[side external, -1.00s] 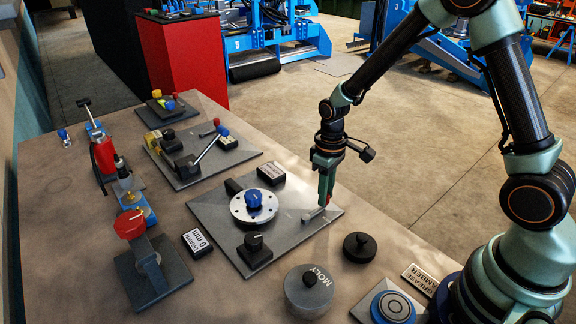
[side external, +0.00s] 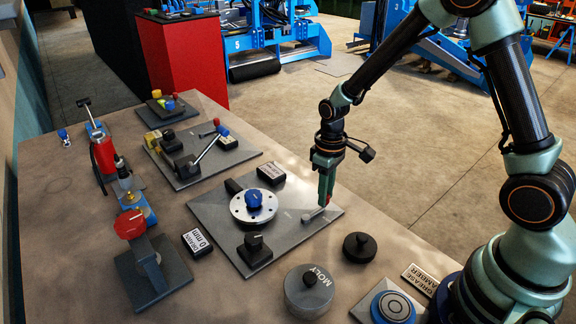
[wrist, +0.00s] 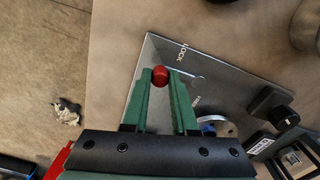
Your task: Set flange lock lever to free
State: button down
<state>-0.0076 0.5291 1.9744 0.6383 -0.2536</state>
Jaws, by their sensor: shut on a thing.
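The flange lock lever is a short grey arm (side external: 314,214) on the right part of a grey plate (side external: 285,235). A red ball knob (wrist: 160,76) tops its outer end. My gripper (side external: 326,200) reaches down from above, its green fingers shut on the knob; the fingertips (wrist: 162,75) show either side of it in the wrist view. The lever runs from the knob to a round pivot (wrist: 198,80). A LOCK label (wrist: 181,50) and a second, hard-to-read label (wrist: 196,100) lie on opposite sides of it. The fingers partly hide the lever.
On the same plate stand a silver flange disc with a blue knob (side external: 253,198) and a black knob block (side external: 254,249). A black lidded weight (side external: 359,247) and a grey MOLY pot (side external: 309,291) stand close by. Other lever plates lie farther back.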

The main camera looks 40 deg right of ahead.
jog(key=shift+w, duration=0.1)
jog(key=w+n, duration=0.1)
jog(key=n, duration=0.1)
jog(key=w+n, duration=0.1)
jog(key=n, duration=0.1)
jog(key=shift+a, duration=0.2)
jog(key=w+n, duration=0.1)
jog(key=n, duration=0.1)
jog(key=w+a+n, duration=0.1)
jog(key=n, duration=0.1)
jog(key=shift+w+a+n, duration=0.1)
jog(key=shift+a+n, duration=0.1)
jog(key=shift+n, duration=0.1)
jog(key=n, duration=0.2)
jog(key=w+a+n, duration=0.1)
jog(key=shift+w+a+n, duration=0.1)
jog(key=shift+a+n, duration=0.2)
jog(key=shift+n, duration=0.1)
jog(key=shift+w+a+n, duration=0.2)
jog(key=shift+a+n, duration=0.45)
jog(key=shift+n, duration=0.6)
jog(key=shift+w+a+n, duration=0.15)
jog(key=shift+a+n, duration=0.5)
jog(key=shift+n, duration=0.6)
jog(key=c, duration=0.7)
grip_release()
